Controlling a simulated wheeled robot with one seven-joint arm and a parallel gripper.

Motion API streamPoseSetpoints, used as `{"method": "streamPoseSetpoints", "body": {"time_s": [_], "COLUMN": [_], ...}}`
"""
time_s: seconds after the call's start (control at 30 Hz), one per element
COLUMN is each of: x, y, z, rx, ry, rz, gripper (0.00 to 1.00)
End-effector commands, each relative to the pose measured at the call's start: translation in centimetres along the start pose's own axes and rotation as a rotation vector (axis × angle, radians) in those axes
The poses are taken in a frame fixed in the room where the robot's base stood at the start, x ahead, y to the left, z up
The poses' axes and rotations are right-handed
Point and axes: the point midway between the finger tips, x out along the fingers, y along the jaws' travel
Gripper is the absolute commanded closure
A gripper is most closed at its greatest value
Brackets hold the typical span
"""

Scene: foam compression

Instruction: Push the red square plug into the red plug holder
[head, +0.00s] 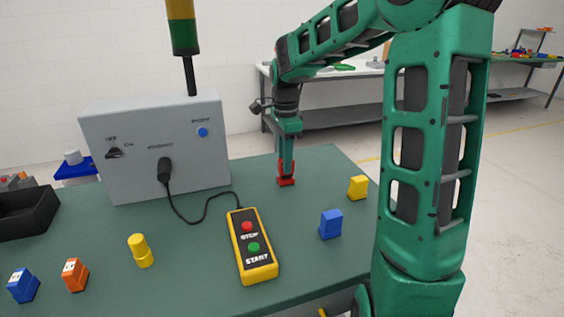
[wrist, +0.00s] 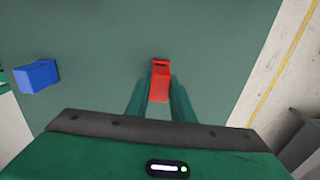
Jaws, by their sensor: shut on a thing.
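My gripper (head: 287,167) points down at the far edge area of the green table, with its fingers closed on the sides of a red block, the red square plug (wrist: 159,89). The red plug holder (head: 286,182) shows as a wider red base on the table under the fingertips. In the wrist view a red part with a dark slot (wrist: 161,65) shows just beyond the plug. Plug and holder share one colour and overlap, so I cannot tell how deep the plug sits.
A blue block (head: 330,224) and a yellow block (head: 357,187) stand to the right. A yellow round piece (head: 140,250), an orange block (head: 74,275) and another blue block (head: 22,286) stand left. A start-stop box (head: 252,246) with a cable leads to a grey control box (head: 150,187).

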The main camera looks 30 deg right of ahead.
Motion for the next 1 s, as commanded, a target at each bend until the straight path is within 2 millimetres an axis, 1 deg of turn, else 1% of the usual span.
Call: {"method": "streamPoseSetpoints", "body": {"time_s": [0.5,1.0], "x": [0.06,0.88], "y": [0.02,0.00], "z": [0.11,0.14], "rx": [-0.001,-0.002], "ry": [0.000,0.000], "rz": [0.000,0.000], "gripper": [1.00,1.00]}}
